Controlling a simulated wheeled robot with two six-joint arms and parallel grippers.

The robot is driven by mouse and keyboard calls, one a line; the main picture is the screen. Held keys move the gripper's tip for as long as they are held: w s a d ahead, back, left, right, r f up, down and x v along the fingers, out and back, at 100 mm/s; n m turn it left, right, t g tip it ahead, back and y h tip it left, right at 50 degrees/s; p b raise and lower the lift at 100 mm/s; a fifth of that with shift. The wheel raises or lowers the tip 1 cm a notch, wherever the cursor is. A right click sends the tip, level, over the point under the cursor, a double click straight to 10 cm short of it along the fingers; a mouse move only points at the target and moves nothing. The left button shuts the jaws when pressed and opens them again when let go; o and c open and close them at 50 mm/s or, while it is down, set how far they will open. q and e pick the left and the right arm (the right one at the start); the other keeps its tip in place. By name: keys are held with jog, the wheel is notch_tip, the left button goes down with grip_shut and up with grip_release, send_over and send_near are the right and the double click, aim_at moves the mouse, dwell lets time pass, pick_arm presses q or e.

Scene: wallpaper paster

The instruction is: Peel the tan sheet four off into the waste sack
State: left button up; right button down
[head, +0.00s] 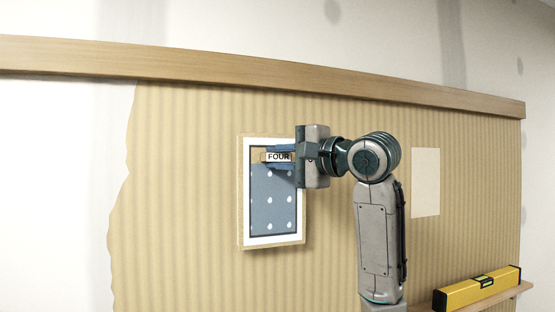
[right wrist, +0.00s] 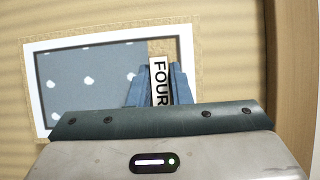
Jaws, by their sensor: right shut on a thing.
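Sheet four (head: 272,205) is flat-looking against the wall, with a tan outer edge, a white border and a blue, white-dotted middle. A tan strip inside its top end carries a white "FOUR" label (head: 278,157). The sheet also shows in the right wrist view (right wrist: 85,75). My right gripper (head: 268,157) reaches in from the right, its blue fingers on either side of the label, shut on the labelled part. Whether any edge of the sheet is lifted, I cannot tell. My left gripper and the waste sack are not in view.
Tan ribbed wallpaper (head: 180,190) covers the wall, with a ragged left edge. A wooden rail (head: 200,66) runs above it. A pale blank rectangle (head: 425,182) is right of my arm. A yellow spirit level (head: 475,289) lies on a small wooden shelf at lower right.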

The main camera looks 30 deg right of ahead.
jog(key=shift+s+a, duration=0.1)
jog(key=shift+s, duration=0.2)
jog(key=shift+s+a, duration=0.2)
jog(key=shift+s, duration=0.55)
jog(key=shift+s+b, duration=0.3)
jog(key=shift+s+a, duration=0.2)
jog(key=shift+s, duration=0.4)
jog(key=s, duration=0.2)
jog(key=s+a+b, duration=0.1)
jog(key=s, duration=0.2)
jog(key=shift+s+a, duration=0.15)
jog(key=shift+s, duration=0.1)
dwell(0.4)
